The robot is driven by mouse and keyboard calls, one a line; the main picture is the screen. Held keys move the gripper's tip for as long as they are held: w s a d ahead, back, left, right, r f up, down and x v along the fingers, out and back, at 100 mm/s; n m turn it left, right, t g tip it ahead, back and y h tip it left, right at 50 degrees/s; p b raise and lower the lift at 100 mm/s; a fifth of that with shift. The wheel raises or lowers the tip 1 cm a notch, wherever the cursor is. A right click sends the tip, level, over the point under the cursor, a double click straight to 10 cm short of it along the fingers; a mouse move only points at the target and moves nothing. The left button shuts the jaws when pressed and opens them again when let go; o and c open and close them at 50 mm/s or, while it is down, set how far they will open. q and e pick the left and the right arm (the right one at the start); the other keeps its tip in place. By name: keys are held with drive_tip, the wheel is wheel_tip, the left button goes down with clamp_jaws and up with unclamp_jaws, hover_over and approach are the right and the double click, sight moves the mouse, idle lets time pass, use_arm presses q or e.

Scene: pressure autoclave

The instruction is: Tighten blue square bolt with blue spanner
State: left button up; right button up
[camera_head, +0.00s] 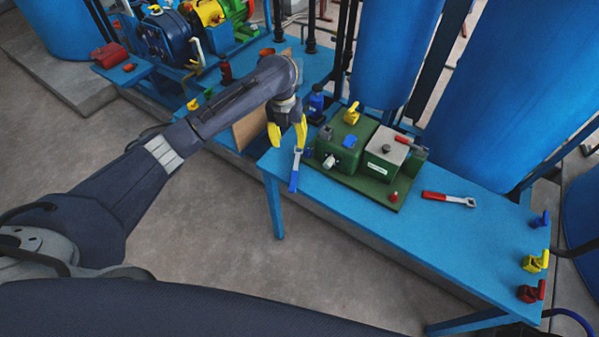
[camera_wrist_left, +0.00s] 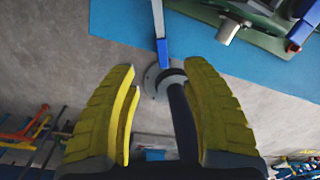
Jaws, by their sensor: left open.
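The blue spanner (camera_head: 293,180) lies at the left end of the blue table, its blue handle reaching over the front edge. In the left wrist view its handle (camera_wrist_left: 162,52) points down between my finger tips. My left gripper (camera_head: 287,136), with yellow fingers, is open and empty above the table's left end, close to the spanner. It also shows in the left wrist view (camera_wrist_left: 161,72), with the handle end ahead of the gap. The blue square bolt (camera_head: 349,141) appears on the green block of the fixture. My right gripper is not in view.
The blue table (camera_head: 455,237) carries a green fixture (camera_head: 392,160) and a red spanner (camera_head: 447,198). Blue, yellow and red parts (camera_head: 535,261) stand at its right end. Large blue tanks (camera_head: 500,90) rise behind it. The table front between fixture and right end is mostly clear.

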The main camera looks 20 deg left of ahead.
sight(295, 171)
use_arm(q)
drive_tip(key=f, duration=0.5)
drive_tip(key=d+f, duration=0.1)
drive_tip(key=f, duration=1)
drive_tip(key=shift+w+d, duration=0.1)
drive_tip(key=shift+d, duration=0.15)
clamp_jaws()
